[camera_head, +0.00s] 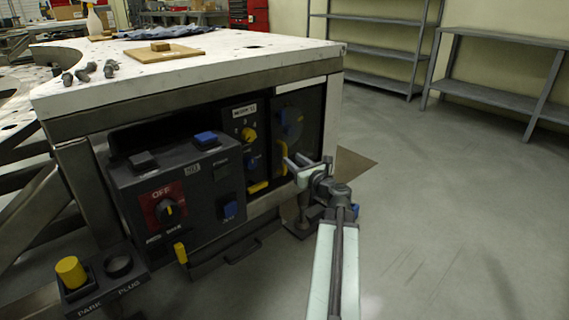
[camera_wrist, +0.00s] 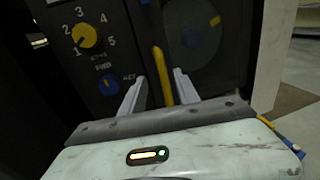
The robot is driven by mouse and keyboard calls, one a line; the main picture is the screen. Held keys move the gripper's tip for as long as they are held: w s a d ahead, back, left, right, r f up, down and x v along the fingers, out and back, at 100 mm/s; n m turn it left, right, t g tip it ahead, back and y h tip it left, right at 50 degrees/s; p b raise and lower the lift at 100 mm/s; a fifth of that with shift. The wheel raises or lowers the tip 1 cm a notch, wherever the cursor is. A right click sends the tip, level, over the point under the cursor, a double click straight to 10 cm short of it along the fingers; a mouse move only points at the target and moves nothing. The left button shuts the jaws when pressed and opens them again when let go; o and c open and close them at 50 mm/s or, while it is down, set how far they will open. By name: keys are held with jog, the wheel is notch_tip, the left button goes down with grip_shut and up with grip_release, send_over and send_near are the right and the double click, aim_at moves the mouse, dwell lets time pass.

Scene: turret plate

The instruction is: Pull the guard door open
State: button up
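The guard door (camera_head: 299,105) is a dark, smoky panel at the right end of the machine front under the white plate. A round disc with blue and yellow parts shows behind it; the door also shows in the wrist view (camera_wrist: 228,72). Its upright yellow handle (camera_head: 283,158) stands at the door's left side. In the wrist view the handle (camera_wrist: 161,76) rises between my two fingers. My gripper (camera_head: 293,160) is open, one finger on each side of the handle (camera_wrist: 160,76), with gaps showing. The door looks shut. The handle's lower end is hidden behind my gripper.
A panel with a yellow numbered knob (camera_wrist: 87,38) and a blue knob (camera_wrist: 109,84) lies left of the handle. A grey control box with a red OFF switch (camera_head: 165,208) juts out further left. The floor to the right (camera_head: 440,190) is clear, with shelves behind.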

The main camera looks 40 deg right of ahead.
jog(key=shift+d+f, duration=0.1)
jog(key=shift+f, duration=0.3)
send_over(285, 171)
jog(key=shift+w+d, duration=0.35)
jog(key=shift+w, duration=0.1)
grip_shut()
jog(key=shift+a, duration=0.1)
dwell(1.0)
